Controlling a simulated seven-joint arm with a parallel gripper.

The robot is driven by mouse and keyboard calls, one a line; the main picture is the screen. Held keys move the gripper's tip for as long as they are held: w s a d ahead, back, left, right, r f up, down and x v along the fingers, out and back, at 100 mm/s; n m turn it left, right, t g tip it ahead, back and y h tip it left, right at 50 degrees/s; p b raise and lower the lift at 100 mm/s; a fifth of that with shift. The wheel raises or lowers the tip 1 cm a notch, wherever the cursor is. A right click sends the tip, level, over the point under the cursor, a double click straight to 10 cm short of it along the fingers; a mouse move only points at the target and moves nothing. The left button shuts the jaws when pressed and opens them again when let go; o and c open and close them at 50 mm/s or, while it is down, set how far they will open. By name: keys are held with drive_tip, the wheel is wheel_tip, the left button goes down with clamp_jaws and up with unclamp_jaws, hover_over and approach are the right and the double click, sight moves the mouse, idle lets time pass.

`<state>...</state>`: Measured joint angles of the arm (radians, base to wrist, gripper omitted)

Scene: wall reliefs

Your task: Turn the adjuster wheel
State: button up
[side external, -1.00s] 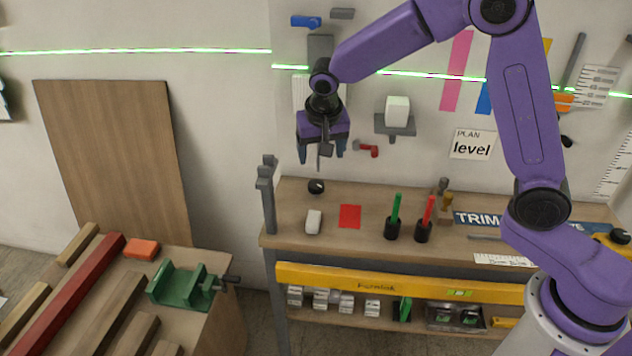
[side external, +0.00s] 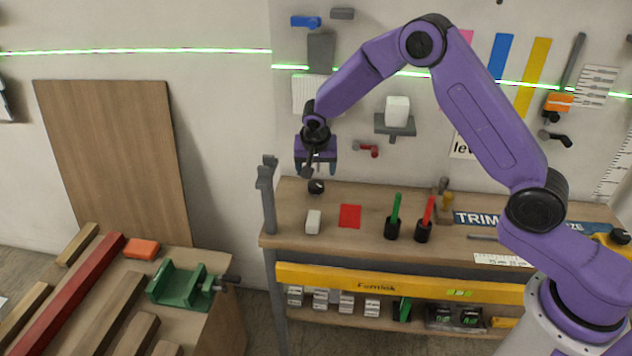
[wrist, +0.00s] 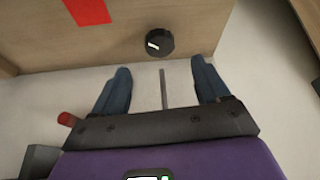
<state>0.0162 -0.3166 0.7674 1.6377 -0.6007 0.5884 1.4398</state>
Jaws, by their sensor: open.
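The adjuster wheel is probably the small black round knob (side external: 316,187) with a white mark, at the back left of the bench by the wall. It also shows in the wrist view (wrist: 159,42), where its white mark lies toward its left side. My gripper (side external: 316,171) is just above the knob in the side view, pointing down. In the wrist view my gripper (wrist: 161,68) has its two blue fingers wide apart, with nothing held between them. The knob appears just beyond the fingertips, between their lines, and apart from them. A thin grey strip (wrist: 164,88) shows between the fingers.
A white block (side external: 313,221) and a red sheet (side external: 350,216) lie on the bench (side external: 370,236) near the knob. A grey post (side external: 268,200) stands at the left edge. Green (side external: 395,209) and red (side external: 428,210) handled tools stand to the right. A small red-ended fitting (side external: 367,150) is on the wall.

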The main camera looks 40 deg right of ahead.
sight(316, 184)
drive_tip(key=x, duration=0.7)
drive_tip(key=shift+w+f, duration=0.2)
drive_tip(key=shift+f, duration=0.1)
drive_tip(key=c, duration=1)
